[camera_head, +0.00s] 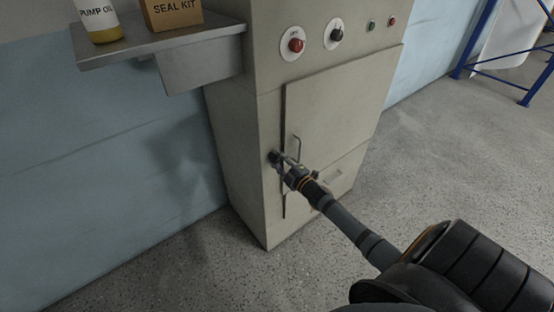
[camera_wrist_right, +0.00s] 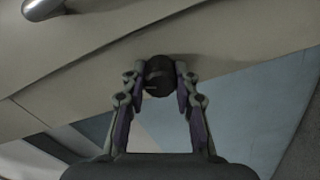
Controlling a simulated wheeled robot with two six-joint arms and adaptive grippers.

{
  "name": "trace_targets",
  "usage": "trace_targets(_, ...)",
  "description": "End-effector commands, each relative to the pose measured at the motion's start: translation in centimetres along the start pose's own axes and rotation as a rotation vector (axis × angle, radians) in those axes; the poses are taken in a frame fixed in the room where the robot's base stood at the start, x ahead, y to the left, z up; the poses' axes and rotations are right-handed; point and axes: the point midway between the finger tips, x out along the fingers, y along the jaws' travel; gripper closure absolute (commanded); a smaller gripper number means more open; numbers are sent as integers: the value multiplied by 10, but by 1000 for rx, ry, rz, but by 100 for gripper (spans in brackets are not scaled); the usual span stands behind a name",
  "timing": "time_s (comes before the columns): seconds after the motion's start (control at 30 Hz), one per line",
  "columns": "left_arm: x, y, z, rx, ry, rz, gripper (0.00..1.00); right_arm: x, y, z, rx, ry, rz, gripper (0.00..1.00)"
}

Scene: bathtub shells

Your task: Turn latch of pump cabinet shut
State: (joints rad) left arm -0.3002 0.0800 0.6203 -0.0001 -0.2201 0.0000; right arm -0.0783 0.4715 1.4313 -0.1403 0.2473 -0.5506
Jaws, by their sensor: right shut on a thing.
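The pump cabinet (camera_head: 270,60) is a tall beige box against the blue wall. Its door (camera_head: 345,105) sits almost flush, with a dark gap along its left edge. A dark round latch knob (camera_head: 273,156) is on the frame left of the door. It also shows in the right wrist view as a black knob (camera_wrist_right: 160,76). My right gripper (camera_head: 281,163) is shut on the knob, one finger on each side of it. The latch's exact angle is hard to tell. A grey bar handle (camera_head: 298,148) is on the door beside the gripper. My left gripper is not in view.
A red knob (camera_head: 296,45) and a black knob (camera_head: 337,35) are on the panel above the door. A shelf (camera_head: 150,45) at the upper left holds a pump oil bottle (camera_head: 98,20) and a seal kit box (camera_head: 170,13). The floor at right is clear up to a blue rack (camera_head: 480,45).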

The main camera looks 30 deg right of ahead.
Motion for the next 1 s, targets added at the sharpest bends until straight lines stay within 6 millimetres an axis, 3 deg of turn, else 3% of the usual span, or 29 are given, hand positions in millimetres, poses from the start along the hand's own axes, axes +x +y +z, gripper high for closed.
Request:
trace_targets(0.5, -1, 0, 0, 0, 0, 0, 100, 0, -1, 0, -350, 0, -1, 100)
trace_targets(1.0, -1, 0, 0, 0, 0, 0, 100, 0, -1, 0, -431, -1, -2, 100)
